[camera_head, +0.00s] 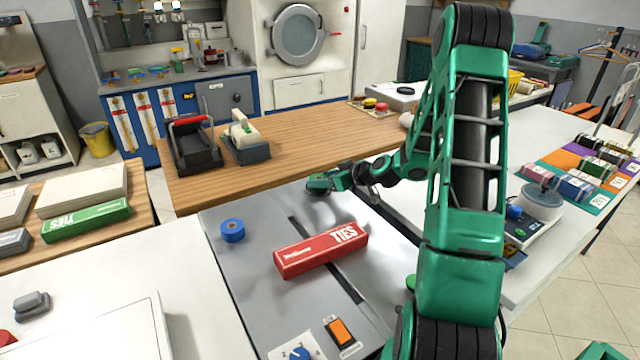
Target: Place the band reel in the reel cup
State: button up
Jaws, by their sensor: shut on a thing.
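My gripper (338,181) reaches over the far part of the grey machine top, low over its surface. It is shut on a small dark green round thing (318,184), which seems to be the band reel. The jaws and the reel are small and partly merge in colour. A blue round piece (232,231) with a dark hub in its top stands on the machine's left side; it seems to be the reel cup, though its inside is hard to see. The held thing is apart from it, to its right and farther back.
A red TIES box (321,250) lies on the grey machine top (232,280), near a dark slot. An orange switch (341,332) and blue dial sit at the front. A wooden counter (300,140) with a black-and-red holder (194,144) is behind. My arm hides the right part.

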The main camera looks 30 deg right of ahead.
jog(key=shift+f, duration=0.4)
jog(key=shift+f, duration=0.1)
jog(key=o, duration=1.1)
jog(key=shift+c, duration=0.2)
